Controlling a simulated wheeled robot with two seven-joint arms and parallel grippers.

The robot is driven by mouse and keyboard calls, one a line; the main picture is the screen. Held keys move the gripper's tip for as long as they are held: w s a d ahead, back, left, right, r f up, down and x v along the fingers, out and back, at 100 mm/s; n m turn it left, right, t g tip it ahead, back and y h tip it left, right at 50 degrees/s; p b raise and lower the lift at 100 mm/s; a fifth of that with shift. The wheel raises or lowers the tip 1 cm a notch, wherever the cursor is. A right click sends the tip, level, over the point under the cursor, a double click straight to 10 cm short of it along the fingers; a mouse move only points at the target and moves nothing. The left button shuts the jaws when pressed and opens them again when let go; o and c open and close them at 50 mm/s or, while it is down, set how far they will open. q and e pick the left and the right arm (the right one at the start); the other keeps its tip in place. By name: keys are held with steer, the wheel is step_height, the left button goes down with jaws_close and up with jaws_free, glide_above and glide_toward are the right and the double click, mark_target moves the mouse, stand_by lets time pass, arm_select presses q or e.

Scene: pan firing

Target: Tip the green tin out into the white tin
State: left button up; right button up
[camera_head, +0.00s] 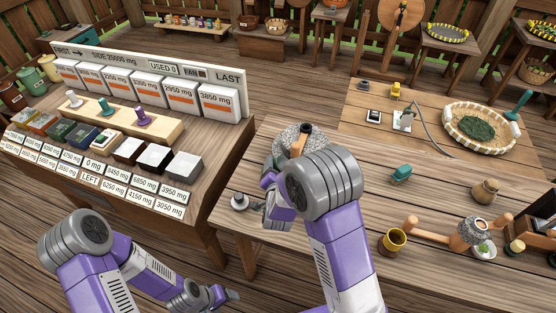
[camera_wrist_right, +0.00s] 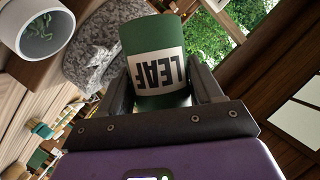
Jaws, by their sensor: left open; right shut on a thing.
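The green tin (camera_wrist_right: 155,40), with a white LEAF label, is between the fingers of my right gripper (camera_wrist_right: 163,85) in the right wrist view. The label reads upside down there, and the tin's mouth is not visible. The white tin (camera_wrist_right: 22,45) is at the upper left of that view, its open mouth showing green bits inside. In the head view my right arm hides most of its gripper and the held tin; I cannot make out the white tin there. My left gripper (camera_head: 227,294) is open and empty, low at the left, away from the tins.
A speckled grey stone mill (camera_head: 294,137) stands beside the right gripper; it also shows next to the green tin in the right wrist view (camera_wrist_right: 95,50).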

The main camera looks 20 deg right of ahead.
steer(key=n+g+p, duration=0.1)
steer(key=p, duration=0.1)
steer(key=n+h+p, duration=0.1)
steer(key=n+p, duration=0.1)
steer(key=p, duration=0.1)
steer(key=d+n+g+h+p, duration=0.1)
steer(key=n+p, duration=0.1)
steer(key=p, duration=0.1)
steer(key=shift+s+r+g, duration=0.15)
steer(key=shift+s+g, duration=0.15)
steer(key=shift+s, duration=0.05)
steer(key=shift+r+p, duration=0.4)
steer(key=shift+p, duration=0.05)
arm_select(q)
step_height(320, 180, up, 12)
steer(key=p, duration=0.2)
steer(key=shift+r, duration=0.15)
arm_select(e)
steer(key=shift+r, duration=1.85)
